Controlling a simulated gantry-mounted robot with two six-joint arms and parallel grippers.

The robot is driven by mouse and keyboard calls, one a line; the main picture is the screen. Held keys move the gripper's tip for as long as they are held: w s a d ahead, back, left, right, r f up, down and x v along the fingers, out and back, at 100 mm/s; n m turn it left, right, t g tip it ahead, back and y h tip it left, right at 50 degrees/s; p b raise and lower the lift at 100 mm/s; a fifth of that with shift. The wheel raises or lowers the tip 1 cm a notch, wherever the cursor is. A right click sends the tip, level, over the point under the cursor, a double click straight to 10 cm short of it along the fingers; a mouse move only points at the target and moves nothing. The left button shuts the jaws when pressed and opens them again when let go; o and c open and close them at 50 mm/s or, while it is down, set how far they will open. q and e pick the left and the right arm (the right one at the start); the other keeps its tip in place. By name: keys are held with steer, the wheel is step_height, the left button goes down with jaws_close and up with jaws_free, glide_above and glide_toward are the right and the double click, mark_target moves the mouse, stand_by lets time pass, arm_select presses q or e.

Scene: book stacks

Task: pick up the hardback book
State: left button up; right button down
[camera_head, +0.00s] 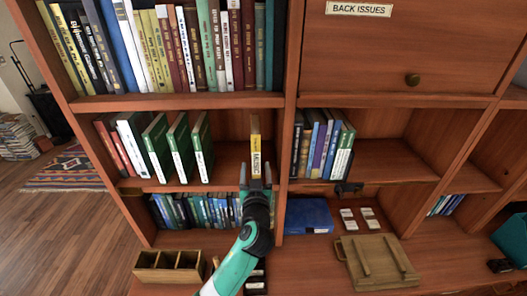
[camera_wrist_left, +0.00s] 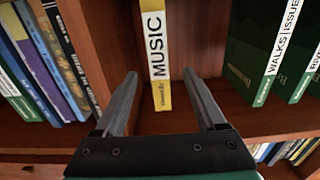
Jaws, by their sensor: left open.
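A slim yellow hardback book (camera_head: 256,142) with a white MUSIC label stands upright at the right end of a middle shelf compartment, by the upright panel. It also shows in the left wrist view (camera_wrist_left: 154,45), in line with the gap between my fingers. My left gripper (camera_head: 255,172) is open and empty in front of the book's lower part, one finger to each side in the picture. I cannot tell whether the fingertips reach past its spine. My right gripper is not in view.
Green books (camera_head: 178,146) stand left of the yellow book, with bare shelf between. Right of the upright panel (camera_head: 286,140) is another row of books (camera_head: 320,143). Below are a blue box (camera_head: 308,214), an open wooden tray (camera_head: 168,266) and a wooden board (camera_head: 377,262).

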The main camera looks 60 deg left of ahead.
mark_target(256, 158)
arm_select(q)
steer(key=b+x, duration=0.1)
steer(key=b, duration=0.1)
steer(key=b+x, duration=0.4)
steer(key=b, duration=0.1)
steer(key=shift+w+a+f, duration=0.15)
steer(key=shift+a+f, duration=0.05)
steer(key=shift+f, duration=0.1)
steer(key=shift+w+a+r, duration=0.15)
steer(key=shift+a+r, duration=0.05)
steer(key=shift+a, duration=0.05)
steer(key=shift+a+r, duration=0.1)
steer(key=shift+r, duration=0.05)
steer(key=b+x, duration=0.1)
steer(key=x, duration=0.4)
steer(key=shift+w+r, duration=0.15)
jaws_close()
steer(key=shift+r, duration=0.1)
stand_by(0.4)
